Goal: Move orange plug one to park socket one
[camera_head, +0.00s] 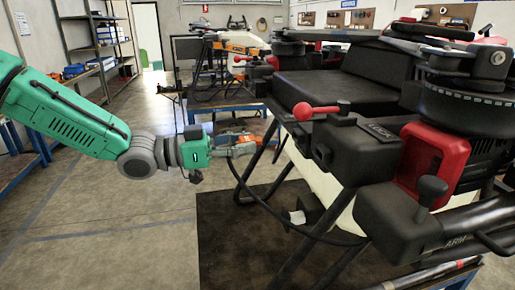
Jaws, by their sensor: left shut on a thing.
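My left gripper (243,148) reaches in from the left on a green arm, in mid-air just left of the large black drone (335,95). It is shut on the orange plug (232,139), of which only part shows between and above the grey fingers. A black cable (240,190) hangs below the fingers and loops down to the right under the drone. The plug is small here, and its front end is hard to make out. I cannot make out which part is park socket one. My right gripper is not in view.
The drone has a red-knobbed lever (314,110), a red frame (428,160) and thick black legs close to the gripper's right. A dark mat (225,240) lies below. A second drone (240,45) stands behind on a blue table. Shelves (90,45) line the left; the floor between is clear.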

